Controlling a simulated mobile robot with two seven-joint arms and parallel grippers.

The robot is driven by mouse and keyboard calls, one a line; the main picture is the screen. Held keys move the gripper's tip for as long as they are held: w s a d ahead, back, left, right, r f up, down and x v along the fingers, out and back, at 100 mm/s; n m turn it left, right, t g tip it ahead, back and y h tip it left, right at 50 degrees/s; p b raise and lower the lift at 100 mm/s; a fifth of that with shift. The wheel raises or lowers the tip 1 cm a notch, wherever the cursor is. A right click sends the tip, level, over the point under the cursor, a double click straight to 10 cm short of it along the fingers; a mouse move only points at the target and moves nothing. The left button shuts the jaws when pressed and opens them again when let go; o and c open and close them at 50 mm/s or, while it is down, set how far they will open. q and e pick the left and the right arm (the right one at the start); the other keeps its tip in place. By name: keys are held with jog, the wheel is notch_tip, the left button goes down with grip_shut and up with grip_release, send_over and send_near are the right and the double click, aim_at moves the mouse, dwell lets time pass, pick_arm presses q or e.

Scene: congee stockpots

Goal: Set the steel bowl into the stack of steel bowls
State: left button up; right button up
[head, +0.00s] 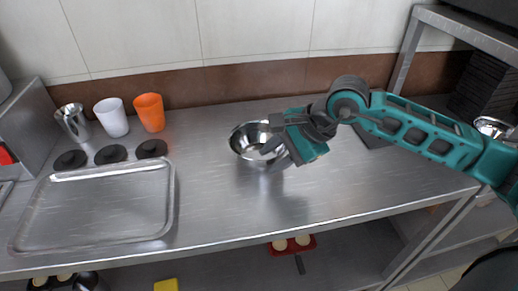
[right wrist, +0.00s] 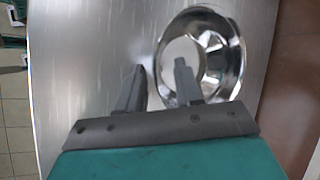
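In the right wrist view the two fingers (right wrist: 160,68) are apart, one over the bowl's inside and the other outside the rim. I cannot tell whether either touches the bowl. Steel bowlware (head: 490,126) shows partly behind my right arm at the right edge; whether it is a stack is unclear. My left gripper is out of view.
A steel tray (head: 170,205) lies on the counter (head: 330,195) at left. Behind it are black discs (head: 111,154), a steel cup (head: 73,122), a white cup (head: 112,117) and an orange cup (head: 150,112). A shelf rack (head: 408,48) stands at right. The counter's middle is clear.

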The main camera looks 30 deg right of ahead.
jog(key=shift+w+a+f, duration=0.1)
jog(key=shift+f, duration=0.05)
grip_shut()
dwell(0.5)
notch_tip(320, 180, up, 20)
jog(key=p, duration=0.2)
dwell(0.3)
